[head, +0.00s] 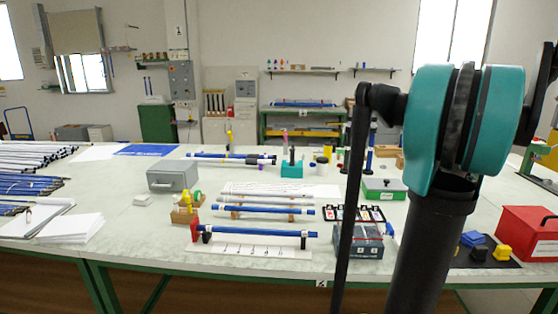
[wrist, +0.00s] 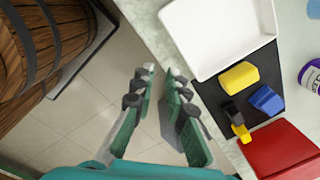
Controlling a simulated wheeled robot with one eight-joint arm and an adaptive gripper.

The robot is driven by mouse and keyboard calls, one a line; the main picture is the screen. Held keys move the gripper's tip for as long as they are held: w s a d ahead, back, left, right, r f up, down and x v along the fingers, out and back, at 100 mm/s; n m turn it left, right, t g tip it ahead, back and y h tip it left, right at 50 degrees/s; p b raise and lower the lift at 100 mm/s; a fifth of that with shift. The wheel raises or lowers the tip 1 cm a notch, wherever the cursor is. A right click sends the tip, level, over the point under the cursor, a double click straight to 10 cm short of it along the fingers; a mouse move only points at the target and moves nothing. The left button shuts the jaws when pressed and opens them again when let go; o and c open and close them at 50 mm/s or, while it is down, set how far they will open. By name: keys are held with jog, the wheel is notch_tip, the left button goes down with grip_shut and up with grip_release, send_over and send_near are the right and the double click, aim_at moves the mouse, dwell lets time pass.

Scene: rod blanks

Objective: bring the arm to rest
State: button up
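My gripper (wrist: 160,78) shows in the wrist view, with its two green-padded fingers apart and nothing between them. It hangs over pale floor tiles beside the edge of a worktable. In the head view, my teal and black arm stands upright at the right and my gripper is out of sight. It hides part of the worktable (head: 130,225).
In the wrist view, a white tray (wrist: 215,35), a black mat (wrist: 258,68) with yellow and blue blocks, and a red box (wrist: 283,150) lie close right. A wooden barrel (wrist: 40,45) stands left. Blue rods (head: 255,233) lie across the table in the head view.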

jog(key=s+a+f+n+t, duration=0.1)
jog(key=s+a+f+n, duration=0.1)
jog(key=a+n, duration=0.8)
jog(key=s+a+f+n+t, duration=0.1)
jog(key=a+f+n, duration=0.4)
jog(key=a+n, duration=0.6)
jog(key=s+a, duration=0.1)
jog(key=a, duration=0.2)
jog(key=shift+a+f+t, duration=0.25)
jog(key=shift+t, duration=0.05)
jog(key=s+a+f+n, duration=0.1)
jog(key=n, duration=0.1)
jog(key=s+a+f+n, duration=0.1)
jog(key=a+n, duration=0.1)
jog(key=s+a+f+n, duration=0.1)
jog(key=s+a+n, duration=0.1)
jog(key=n, duration=0.1)
jog(key=shift+a+t+y, duration=0.2)
jog(key=shift+t+y, duration=0.1)
jog(key=shift+t, duration=0.1)
jog(key=shift+c, duration=0.6)
jog(key=shift+s+n, duration=0.15)
jog(key=shift+n, duration=0.15)
grip_shut()
